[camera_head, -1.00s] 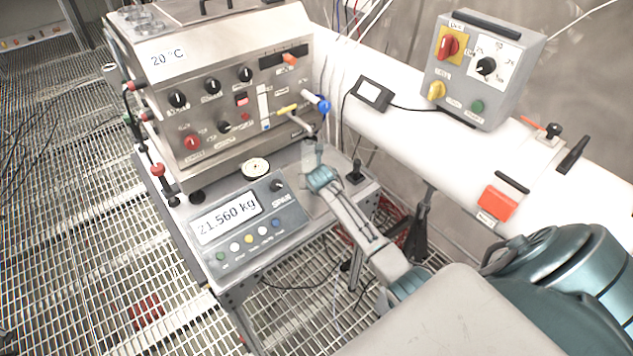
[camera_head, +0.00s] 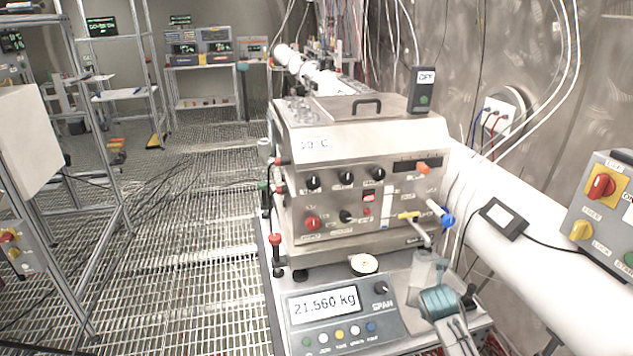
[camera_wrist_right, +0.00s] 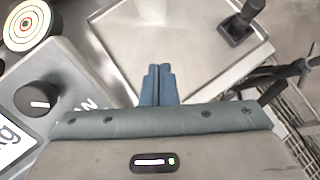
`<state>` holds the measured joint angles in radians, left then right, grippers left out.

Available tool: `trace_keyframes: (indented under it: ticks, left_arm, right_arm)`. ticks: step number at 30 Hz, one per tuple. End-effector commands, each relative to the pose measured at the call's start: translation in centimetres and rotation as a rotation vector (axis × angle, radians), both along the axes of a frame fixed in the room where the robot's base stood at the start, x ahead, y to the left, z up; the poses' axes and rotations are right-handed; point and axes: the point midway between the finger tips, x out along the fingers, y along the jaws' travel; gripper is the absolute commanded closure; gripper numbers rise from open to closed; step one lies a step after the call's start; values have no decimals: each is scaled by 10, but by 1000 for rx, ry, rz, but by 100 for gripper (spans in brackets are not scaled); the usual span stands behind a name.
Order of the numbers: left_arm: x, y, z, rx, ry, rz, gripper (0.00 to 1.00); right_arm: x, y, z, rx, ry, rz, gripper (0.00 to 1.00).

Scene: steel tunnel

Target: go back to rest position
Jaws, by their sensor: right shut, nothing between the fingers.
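My right gripper (camera_head: 437,298) is at the lower right in the head view, above the right part of the scale's top. In the right wrist view its two blue fingers (camera_wrist_right: 158,85) are together with nothing between them. They point over a bare steel plate (camera_wrist_right: 190,45). A pale, translucent vessel (camera_head: 427,268) stands just beyond the gripper, and its lower part shows at the top of the wrist view (camera_wrist_right: 152,8). I cannot tell from the head view how close the fingers are to it. My left gripper is in neither view.
The scale display (camera_head: 325,303) reads 21.560 kg. A steel machine (camera_head: 360,190) with knobs stands behind it, near a white pipe (camera_head: 500,255). A black post (camera_wrist_right: 236,28) stands on the plate's right side. The grated floor (camera_head: 190,260) at left is largely clear.

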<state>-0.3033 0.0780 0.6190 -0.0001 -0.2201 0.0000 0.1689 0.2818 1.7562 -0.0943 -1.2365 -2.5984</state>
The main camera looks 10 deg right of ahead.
Motion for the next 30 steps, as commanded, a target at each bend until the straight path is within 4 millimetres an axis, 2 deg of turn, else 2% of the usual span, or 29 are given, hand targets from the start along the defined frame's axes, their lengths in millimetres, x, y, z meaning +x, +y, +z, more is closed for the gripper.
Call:
trace_keyframes:
  ticks: [5, 15, 24, 30]
  left_arm:
    - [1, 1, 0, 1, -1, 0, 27]
    - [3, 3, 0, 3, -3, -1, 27]
    - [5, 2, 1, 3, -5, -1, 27]
    - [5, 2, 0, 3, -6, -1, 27]
  right_arm:
    - [-27, 14, -13, 136, -28, -126, 100]
    - [-136, 63, -42, 656, -133, -719, 100]
    - [-235, 99, -44, 1044, -224, -1341, 100]
    - [-286, 115, -37, 1204, -285, -1704, 100]
